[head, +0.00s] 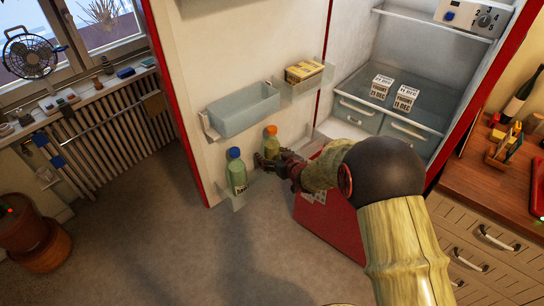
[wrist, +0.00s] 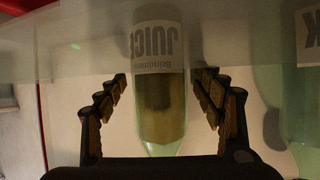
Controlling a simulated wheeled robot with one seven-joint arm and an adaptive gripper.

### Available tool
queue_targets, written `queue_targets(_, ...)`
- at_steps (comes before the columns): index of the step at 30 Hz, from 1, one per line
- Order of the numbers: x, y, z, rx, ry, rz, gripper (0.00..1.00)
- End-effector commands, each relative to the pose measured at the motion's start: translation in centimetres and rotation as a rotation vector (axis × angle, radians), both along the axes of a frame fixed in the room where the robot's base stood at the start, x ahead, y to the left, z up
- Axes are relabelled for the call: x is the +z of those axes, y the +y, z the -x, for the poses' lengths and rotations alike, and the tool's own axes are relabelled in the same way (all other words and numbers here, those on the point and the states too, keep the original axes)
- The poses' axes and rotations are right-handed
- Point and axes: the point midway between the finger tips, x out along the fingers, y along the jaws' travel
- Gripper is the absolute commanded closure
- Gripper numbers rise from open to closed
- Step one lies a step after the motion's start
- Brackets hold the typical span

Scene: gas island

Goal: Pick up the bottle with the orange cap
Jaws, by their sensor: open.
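The bottle with the orange cap (head: 271,141) stands upright in the low shelf of the open fridge door. Its pale label reads "JUICE", upside down in the wrist view (wrist: 156,50). My gripper (head: 266,161) is at the bottle's body, below the cap, and hides part of it in the head view. In the wrist view, the open fingers of my gripper (wrist: 158,92) stand on either side of the bottle, with a visible gap at each side. Its cap is not visible there.
A green bottle with a blue cap (head: 236,172) stands close on the left in the same door shelf (head: 232,203); a green bottle (wrist: 290,100) shows at the wrist view's right. An empty-looking door bin (head: 243,110) hangs above. A red panel (head: 333,235) is below my arm.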

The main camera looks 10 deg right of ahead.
Motion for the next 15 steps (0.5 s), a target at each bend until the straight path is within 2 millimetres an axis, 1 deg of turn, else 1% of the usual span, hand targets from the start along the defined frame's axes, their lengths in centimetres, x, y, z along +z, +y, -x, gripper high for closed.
queue_targets(2,0.03,-0.01,0.01,0.0,0.0,0.0,0.34)
queue_targets(15,0.04,-0.02,0.02,0.0,0.0,0.0,0.59)
